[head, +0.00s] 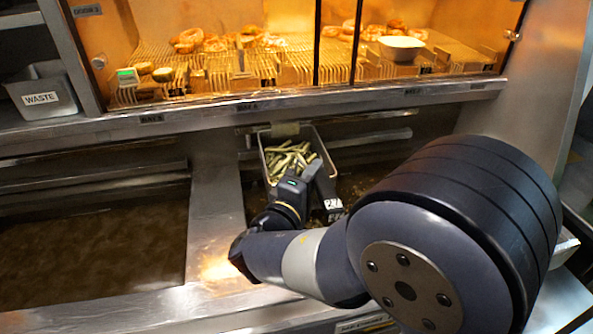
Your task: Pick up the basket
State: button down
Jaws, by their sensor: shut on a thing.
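The basket (321,142) is a metal fry basket holding several pale green-yellow sticks of food (288,160). It is over the right-hand oil vat, near the back wall of the range. My gripper (315,172) is at the basket's near end, shut on it; my wrist and arm hide the exact grip. A small dark tag with white lettering (333,204) shows beside my gripper. I cannot tell how far the basket is above the oil.
A left vat of dark oil (90,250) is open, with a metal divider (215,190) between the vats. Above the back ledge (200,118), a lit warming cabinet holds fried rings (187,40) and a white bowl (401,47). A grey waste bin (42,92) stands at left.

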jog(key=shift+r, duration=0.2)
jog(key=shift+r+p, duration=0.6)
jog(key=shift+r, duration=1.1)
jog(key=shift+s+a+f, duration=0.15)
jog(key=shift+s, duration=0.1)
jog(key=b+v, duration=0.4)
jog(key=v, duration=1.3)
jog(key=shift+s+r, duration=0.25)
jog(key=shift+r, duration=0.05)
jog(key=shift+w, duration=0.1)
